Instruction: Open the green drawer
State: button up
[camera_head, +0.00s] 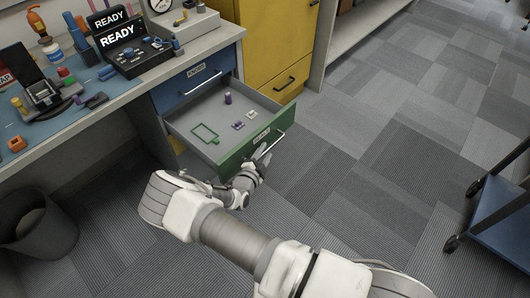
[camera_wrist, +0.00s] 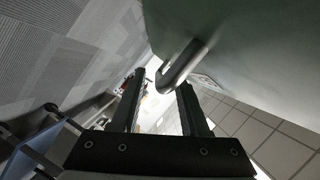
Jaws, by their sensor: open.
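The green drawer (camera_head: 236,158) is pulled well out from under the workbench, its grey inside showing. A purple cylinder, small purple and white pieces and a green rectangular outline lie in it. Its metal bar handle (camera_head: 270,146) is on the green front. My gripper (camera_head: 263,153) is at the handle, partly hidden by my arm. In the wrist view, my gripper (camera_wrist: 162,84) has its two fingers apart. The bent end of the handle (camera_wrist: 182,66) shows at the fingertips, beside the green front (camera_wrist: 235,45). I cannot tell whether a finger touches it.
A blue drawer (camera_head: 193,83) is shut above the green one. A yellow cabinet (camera_head: 275,45) stands right behind it. The workbench (camera_head: 190,52) holds tools and parts. A dark bin (camera_head: 38,225) is at left and a blue cart (camera_head: 500,215) at right. The carpet between is clear.

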jog(key=p+v, duration=0.2)
jog(key=v, duration=1.5)
jog(key=shift+p, duration=0.35)
jog(key=shift+w+r, duration=0.1)
jog(key=d+r+m+g+h+p, duration=0.15)
jog(key=d+r+m+g, duration=0.3)
jog(key=r+m, duration=0.55)
jog(key=d+r+m+g+h+p, duration=0.15)
jog(key=d+r+m+g, duration=0.35)
jog(key=r+m, duration=0.55)
jog(key=d+r+m+g+p, duration=0.3)
jog(key=d+r+m, duration=0.3)
jog(key=r+m, duration=0.4)
jog(key=s+d+r+m+t+y+p, duration=0.1)
jog(key=s+d+r+m+y+p, duration=0.1)
jog(key=s+r+m, duration=0.3)
jog(key=s+d+r+m+t+y+p, duration=0.1)
jog(key=s+r+m, duration=0.4)
jog(key=r+m, duration=0.6)
jog(key=s+d+r+m+t+y+p, duration=0.1)
jog(key=s+d+r+m+y+p, duration=0.2)
jog(key=r+m, duration=0.6)
jog(key=shift+s+d+m+y, duration=0.55)
jog(key=shift+s+d+y, duration=0.45)
jog(key=shift+s+d, duration=0.1)
